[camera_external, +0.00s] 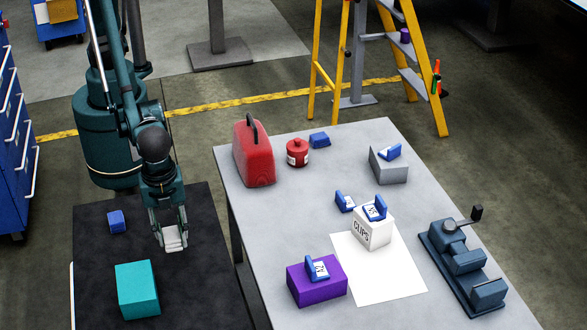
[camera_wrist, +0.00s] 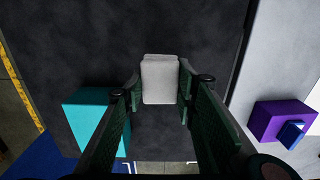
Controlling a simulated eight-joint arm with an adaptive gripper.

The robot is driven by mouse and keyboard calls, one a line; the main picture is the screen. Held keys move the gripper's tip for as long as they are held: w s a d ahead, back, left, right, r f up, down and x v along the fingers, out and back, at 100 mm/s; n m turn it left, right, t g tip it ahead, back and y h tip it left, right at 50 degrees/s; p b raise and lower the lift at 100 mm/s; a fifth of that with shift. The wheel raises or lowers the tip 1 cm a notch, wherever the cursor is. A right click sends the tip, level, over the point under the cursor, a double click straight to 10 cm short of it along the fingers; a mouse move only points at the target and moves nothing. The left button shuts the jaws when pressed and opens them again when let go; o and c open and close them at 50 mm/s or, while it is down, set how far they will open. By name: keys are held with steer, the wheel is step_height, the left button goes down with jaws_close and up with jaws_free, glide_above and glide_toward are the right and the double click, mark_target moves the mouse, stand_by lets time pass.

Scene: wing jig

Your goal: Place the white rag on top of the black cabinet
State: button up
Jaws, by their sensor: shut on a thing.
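The white rag (camera_external: 174,238) is a small pale folded block. In the wrist view, the rag (camera_wrist: 160,80) sits between the two fingers of my gripper (camera_wrist: 160,92), which are shut on its sides. My gripper (camera_external: 170,222) hangs over the black cabinet (camera_external: 205,285), whose dark flat top also fills the middle of the wrist view (camera_wrist: 200,35). The rag is over this top; I cannot tell whether it touches it.
A teal box (camera_external: 137,288) and a small blue block (camera_external: 117,221) stand on the black top. A grey table (camera_external: 230,175) to the right holds a red can (camera_external: 253,155), a purple box (camera_external: 316,280), a white clips box (camera_external: 372,230) and a vise (camera_external: 465,262). The black top's right part is clear.

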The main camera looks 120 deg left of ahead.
mark_target(179, 257)
steer(key=shift+f, duration=0.85)
steer(key=shift+f, duration=0.15)
steer(key=shift+f, duration=1.9)
steer(key=shift+f, duration=0.2)
steer(key=o, duration=0.9)
steer(key=shift+c, duration=0.2)
steer(key=shift+r, duration=0.25)
steer(key=shift+r, duration=5.95)
